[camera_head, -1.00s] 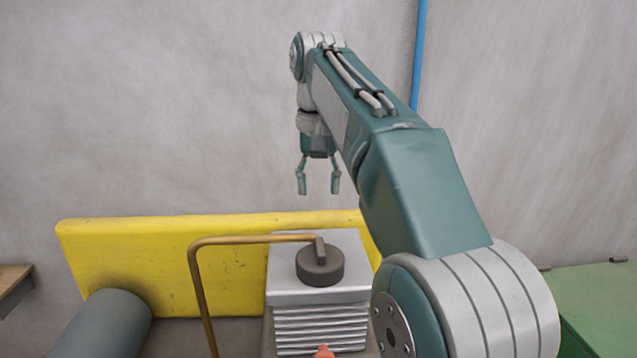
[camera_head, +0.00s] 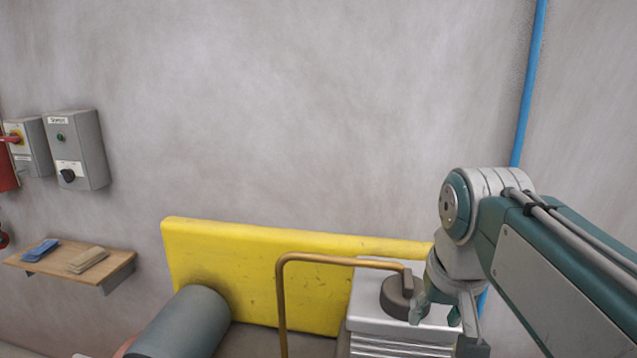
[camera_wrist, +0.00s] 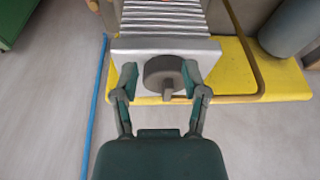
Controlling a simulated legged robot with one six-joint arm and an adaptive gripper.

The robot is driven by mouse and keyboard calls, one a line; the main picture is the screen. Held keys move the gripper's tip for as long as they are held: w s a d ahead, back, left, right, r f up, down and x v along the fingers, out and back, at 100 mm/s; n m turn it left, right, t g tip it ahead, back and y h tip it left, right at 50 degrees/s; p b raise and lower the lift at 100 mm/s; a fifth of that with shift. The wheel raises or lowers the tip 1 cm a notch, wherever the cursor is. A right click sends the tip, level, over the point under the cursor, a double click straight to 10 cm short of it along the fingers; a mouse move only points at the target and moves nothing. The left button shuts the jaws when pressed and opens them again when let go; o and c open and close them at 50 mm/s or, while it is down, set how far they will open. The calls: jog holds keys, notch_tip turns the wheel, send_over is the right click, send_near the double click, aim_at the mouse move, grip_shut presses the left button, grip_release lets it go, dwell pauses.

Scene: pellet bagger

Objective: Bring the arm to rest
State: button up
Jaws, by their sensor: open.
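My gripper (camera_head: 437,313) is at the lower right of the head view, fingers apart and pointing down. It overlaps the right edge of a dark round knob (camera_head: 395,297) on a grey ribbed metal box (camera_head: 368,283). In the wrist view my gripper (camera_wrist: 160,75) is open, and the knob (camera_wrist: 163,72) shows between its fingers. Nothing is held. I cannot tell how far above or in front of the knob the fingertips are. My arm bends down to the gripper from the right edge of the head view.
A bent brass pipe (camera_head: 281,300) and a yellow panel (camera_head: 250,270) stand close left of the gripper. A grey cylinder (camera_head: 185,325) lies lower left. A wooden shelf (camera_head: 60,262) and switch box (camera_head: 78,150) are on the left wall. A blue pipe (camera_head: 530,80) runs down the wall.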

jog(key=s+f+n+t, duration=0.1)
jog(key=s+f+t, duration=0.1)
jog(key=s+f, duration=0.7)
notch_tip(320, 180, down, 3)
jog(key=shift+s+r, duration=0.1)
jog(key=shift+s, duration=0.05)
